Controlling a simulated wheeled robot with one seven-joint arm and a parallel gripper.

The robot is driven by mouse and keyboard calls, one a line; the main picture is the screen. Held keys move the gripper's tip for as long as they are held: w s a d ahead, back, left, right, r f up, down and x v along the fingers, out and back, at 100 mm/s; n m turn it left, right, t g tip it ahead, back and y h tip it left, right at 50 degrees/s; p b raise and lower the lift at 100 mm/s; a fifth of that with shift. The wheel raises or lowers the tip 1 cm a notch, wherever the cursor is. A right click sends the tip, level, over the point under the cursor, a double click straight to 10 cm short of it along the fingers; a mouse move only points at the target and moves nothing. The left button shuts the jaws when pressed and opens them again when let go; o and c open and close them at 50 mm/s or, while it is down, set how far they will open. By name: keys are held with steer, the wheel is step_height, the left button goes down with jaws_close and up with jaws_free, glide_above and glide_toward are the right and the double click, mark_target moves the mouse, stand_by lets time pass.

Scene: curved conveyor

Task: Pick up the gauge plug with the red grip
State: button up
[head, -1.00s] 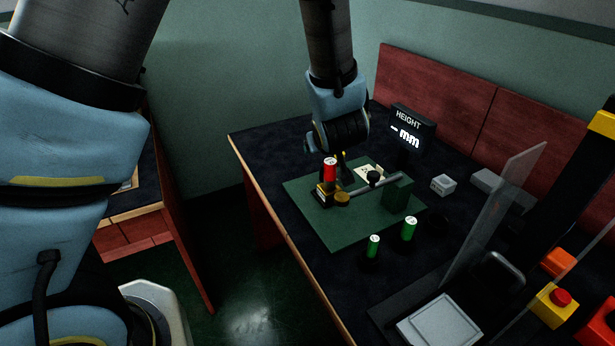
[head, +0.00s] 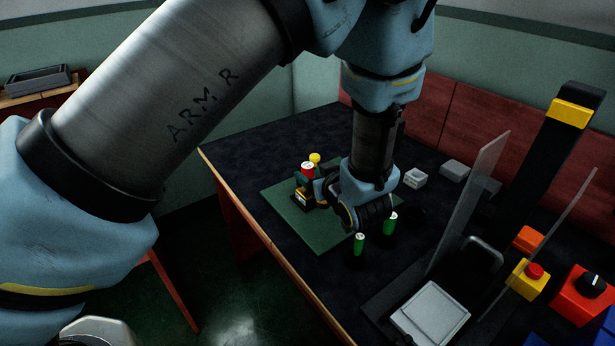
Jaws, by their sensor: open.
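The gauge plug with the red grip (head: 308,170) stands upright at the left side of the green mat (head: 288,212), on or beside a small dark and brass-coloured fixture (head: 303,196). A yellow knob (head: 315,158) shows just behind it. My gripper (head: 350,217) is low over the right part of the mat, to the right of the red plug and apart from it. Its fingers are hidden or too dark to make out, and I see nothing held. My arm covers most of the gauge stand.
Two green-gripped plugs (head: 359,244) (head: 390,224) stand close by my gripper. A small grey block (head: 415,178) is behind. Clear upright panels (head: 470,205), a pale tray (head: 430,313) and an emergency button (head: 535,270) fill the right. The table's left part is clear.

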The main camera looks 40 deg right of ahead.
mark_target(310, 170)
steer(key=shift+p+x, duration=1)
steer(key=shift+x, duration=1.6)
jaws_close()
